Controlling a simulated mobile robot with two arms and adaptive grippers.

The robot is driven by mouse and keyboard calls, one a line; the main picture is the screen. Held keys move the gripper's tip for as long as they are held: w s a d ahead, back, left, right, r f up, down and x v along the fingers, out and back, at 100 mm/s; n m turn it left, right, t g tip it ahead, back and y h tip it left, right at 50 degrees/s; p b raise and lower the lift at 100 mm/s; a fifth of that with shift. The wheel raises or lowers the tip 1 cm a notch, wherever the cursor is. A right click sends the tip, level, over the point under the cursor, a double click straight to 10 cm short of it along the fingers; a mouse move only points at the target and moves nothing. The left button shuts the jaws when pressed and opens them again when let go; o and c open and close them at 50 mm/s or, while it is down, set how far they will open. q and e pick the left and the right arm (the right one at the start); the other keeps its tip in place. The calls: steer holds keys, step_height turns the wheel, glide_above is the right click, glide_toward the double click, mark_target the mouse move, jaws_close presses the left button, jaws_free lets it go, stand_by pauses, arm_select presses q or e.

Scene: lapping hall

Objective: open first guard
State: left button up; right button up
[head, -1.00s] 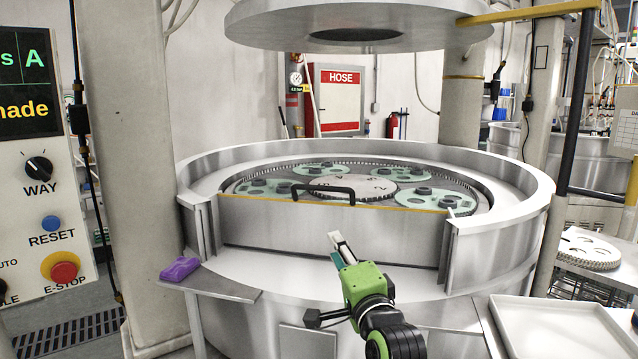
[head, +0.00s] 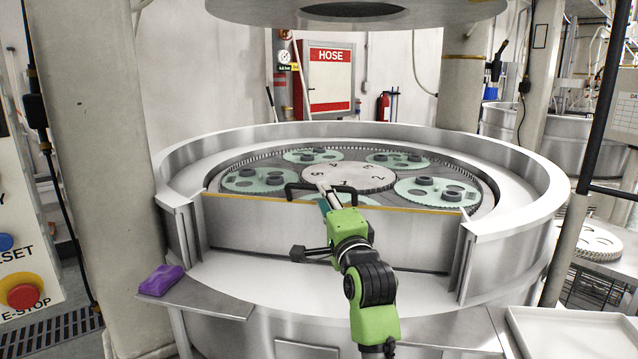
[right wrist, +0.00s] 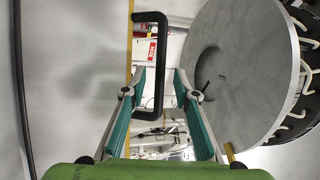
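The guard (head: 300,228) is a grey metal front panel with a yellow top edge, set in the rim of the round lapping machine. A black bar handle (head: 293,190) stands at its top edge. My right gripper (head: 324,192) reaches to this handle from the front. In the right wrist view the gripper (right wrist: 159,75) is open, and the handle's long bar (right wrist: 161,50) lies between its two fingers. Contact with the fingers does not show. The guard also fills the left of that view (right wrist: 75,70). My left gripper is not in view.
Inside the machine, green carriers (head: 437,190) lie around a numbered centre disc (head: 350,177). A grey upper plate (head: 355,14) hangs above. A purple object (head: 161,280) lies on a shelf (head: 210,297) at left. A control panel (head: 20,240) stands far left, a pale tray (head: 570,335) at lower right.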

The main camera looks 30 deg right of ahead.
steer(key=p+x, duration=0.1)
steer(key=x, duration=0.3)
steer(key=shift+w+d+r, duration=0.1)
steer(key=shift+w, duration=0.5)
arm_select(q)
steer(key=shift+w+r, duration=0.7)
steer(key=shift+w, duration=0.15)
arm_select(e)
jaws_close()
